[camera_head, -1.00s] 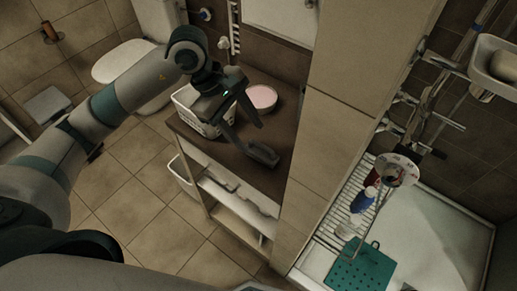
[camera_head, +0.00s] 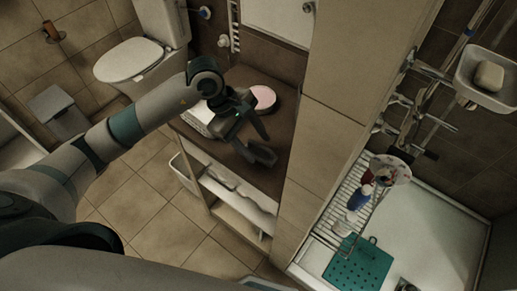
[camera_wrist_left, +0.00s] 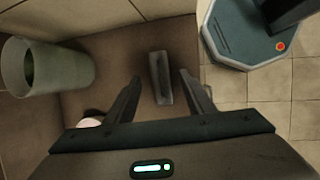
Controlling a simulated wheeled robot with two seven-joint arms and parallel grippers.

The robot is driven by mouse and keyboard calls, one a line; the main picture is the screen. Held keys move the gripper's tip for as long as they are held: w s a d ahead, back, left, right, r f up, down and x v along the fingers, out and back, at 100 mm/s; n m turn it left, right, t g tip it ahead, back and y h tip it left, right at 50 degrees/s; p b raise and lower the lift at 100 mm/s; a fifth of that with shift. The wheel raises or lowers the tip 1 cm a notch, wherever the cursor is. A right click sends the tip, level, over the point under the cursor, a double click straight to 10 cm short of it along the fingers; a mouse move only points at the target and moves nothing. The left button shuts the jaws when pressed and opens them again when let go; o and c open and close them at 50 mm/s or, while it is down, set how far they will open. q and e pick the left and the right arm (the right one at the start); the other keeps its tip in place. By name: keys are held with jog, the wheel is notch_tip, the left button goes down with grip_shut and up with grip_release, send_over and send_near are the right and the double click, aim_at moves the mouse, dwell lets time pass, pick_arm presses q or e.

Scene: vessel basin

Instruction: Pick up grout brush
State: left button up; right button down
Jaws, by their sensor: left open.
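The grout brush, a dark grey block-like piece (camera_head: 263,154), lies on the brown counter (camera_head: 279,182) near its front right part. In the left wrist view the brush (camera_wrist_left: 161,78) lies lengthwise, centred between the fingers and a little beyond their tips. My left gripper (camera_head: 255,145) is open and empty just above the brush; it also shows in the wrist view (camera_wrist_left: 160,82) with a finger on each side of the brush. Whether the fingers touch it I cannot tell.
A grey-green cup (camera_wrist_left: 48,70) shows in the wrist view. A tiled wall (camera_head: 322,130) borders the counter on the right, with a shower tray (camera_head: 440,215) beyond.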

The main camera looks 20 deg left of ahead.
pick_arm(q)
jog(key=shift+x, duration=1.05)
jog(key=c, duration=1.1)
